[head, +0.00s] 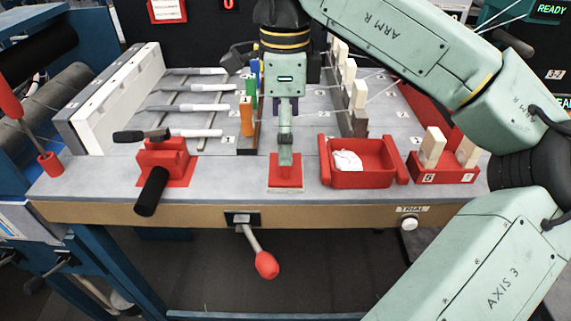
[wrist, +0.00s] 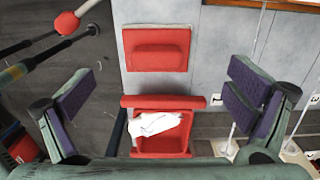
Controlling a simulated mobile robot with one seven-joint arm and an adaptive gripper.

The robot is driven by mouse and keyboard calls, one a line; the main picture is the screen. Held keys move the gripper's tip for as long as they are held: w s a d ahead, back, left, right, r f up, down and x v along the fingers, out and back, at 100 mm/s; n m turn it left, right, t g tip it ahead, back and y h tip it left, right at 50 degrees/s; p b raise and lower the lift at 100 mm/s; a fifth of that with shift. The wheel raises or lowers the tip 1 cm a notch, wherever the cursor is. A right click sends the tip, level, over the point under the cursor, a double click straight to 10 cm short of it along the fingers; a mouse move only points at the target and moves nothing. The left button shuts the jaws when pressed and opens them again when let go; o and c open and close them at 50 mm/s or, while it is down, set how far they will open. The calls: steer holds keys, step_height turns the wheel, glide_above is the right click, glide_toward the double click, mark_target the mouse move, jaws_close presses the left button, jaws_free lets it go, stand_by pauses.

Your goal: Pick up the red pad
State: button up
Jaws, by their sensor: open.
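The red pad (head: 287,180) is a flat red square at the front of the table. In the wrist view the red pad (wrist: 157,38) lies at top centre with a raised red block across it. My gripper (head: 285,158) points down and its finger covers the back part of the pad in the head view. The pad shows ahead of the fingers there. Height above the pad is hard to tell.
A red tray (head: 393,166) with a white cloth (head: 347,160) stands right of the pad. A red clamp (head: 163,158) with a black handle is to the left. A red-knobbed lever (head: 266,264) hangs below the front edge. Coloured and pale blocks stand behind and beside my gripper.

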mark_target(281, 180)
steer(key=f, duration=0.2)
steer(key=f+p, duration=0.1)
steer(key=f, duration=0.2)
steer(key=shift+s+f+p, duration=0.25)
steer(key=shift+f+p, duration=0.05)
steer(key=shift+f, duration=0.05)
steer(key=shift+c, duration=0.2)
steer(key=c, duration=1.5)
steer(key=shift+o, duration=0.2)
steer(key=shift+r, duration=0.15)
